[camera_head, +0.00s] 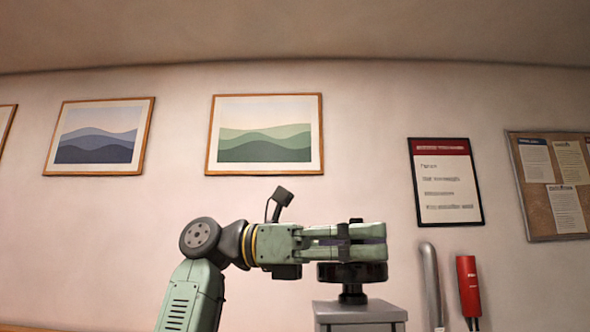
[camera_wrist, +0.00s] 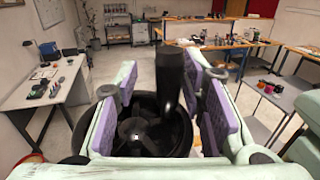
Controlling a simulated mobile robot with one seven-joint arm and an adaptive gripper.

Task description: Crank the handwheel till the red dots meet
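The handwheel (camera_head: 336,273) is black and round and sits on top of a grey column (camera_head: 360,313) in the head view. In the wrist view the handwheel (camera_wrist: 160,138) lies below and between my fingers, with its black crank handle (camera_wrist: 171,78) standing up. My gripper (camera_head: 372,243) is level just above the wheel. In the wrist view its purple-padded fingers stand either side of the handle, with a clear gap on the left and the handle closer to the right finger. It looks open around the handle, not clamped. No red dots show in either view.
A grey tube (camera_head: 431,285) and a red wall-side object (camera_head: 468,287) stand right of the column. Framed pictures, a notice (camera_head: 446,183) and a corkboard (camera_head: 555,187) hang behind. The wrist view shows a white desk (camera_wrist: 45,85) at left and grey tables (camera_wrist: 280,100) at right.

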